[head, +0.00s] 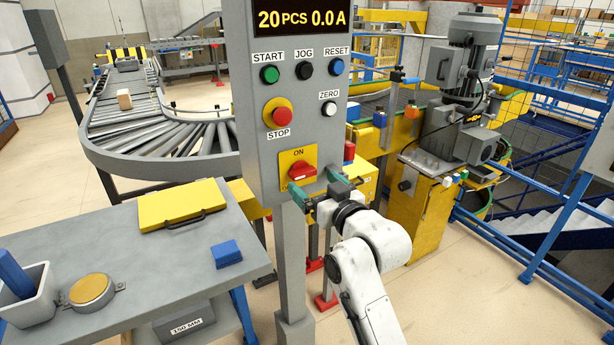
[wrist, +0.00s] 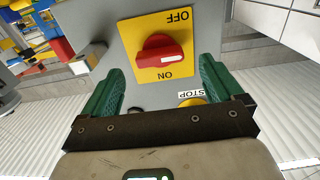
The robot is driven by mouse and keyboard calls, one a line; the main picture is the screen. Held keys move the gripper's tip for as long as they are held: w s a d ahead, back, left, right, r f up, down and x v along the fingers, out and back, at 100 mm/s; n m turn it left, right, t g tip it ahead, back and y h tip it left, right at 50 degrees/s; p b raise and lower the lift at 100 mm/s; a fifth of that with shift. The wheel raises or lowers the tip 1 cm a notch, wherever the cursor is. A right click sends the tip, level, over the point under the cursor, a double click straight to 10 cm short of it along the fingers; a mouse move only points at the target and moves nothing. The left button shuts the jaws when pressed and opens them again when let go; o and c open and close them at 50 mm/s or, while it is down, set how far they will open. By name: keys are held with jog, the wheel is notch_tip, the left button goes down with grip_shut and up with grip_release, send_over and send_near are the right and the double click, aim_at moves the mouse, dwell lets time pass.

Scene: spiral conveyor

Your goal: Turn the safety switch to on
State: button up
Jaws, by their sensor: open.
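The safety switch is a red knob (head: 302,172) on a yellow plate (head: 288,157) low on the grey control panel (head: 245,110). In the wrist view the red knob (wrist: 158,54) lies crosswise, its white mark pointing right, between the inverted OFF label above and ON label below. My gripper (head: 312,177) is open in front of the panel. Its green fingers (wrist: 161,72) stand apart on either side of the yellow plate in the wrist view, with nothing between them. The knob is not gripped; the remaining gap is hard to judge.
The red stop button (head: 281,117) sits above the switch, with start (head: 270,74), jog (head: 304,70), reset (head: 336,66) and zero (head: 328,108) buttons higher up. A grey table (head: 150,240) is left of the panel post. A yellow machine (head: 430,205) stands at the right.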

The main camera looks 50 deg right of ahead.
aim_at(306, 176)
jog(key=shift+x, duration=2.2)
jog(key=c, duration=1)
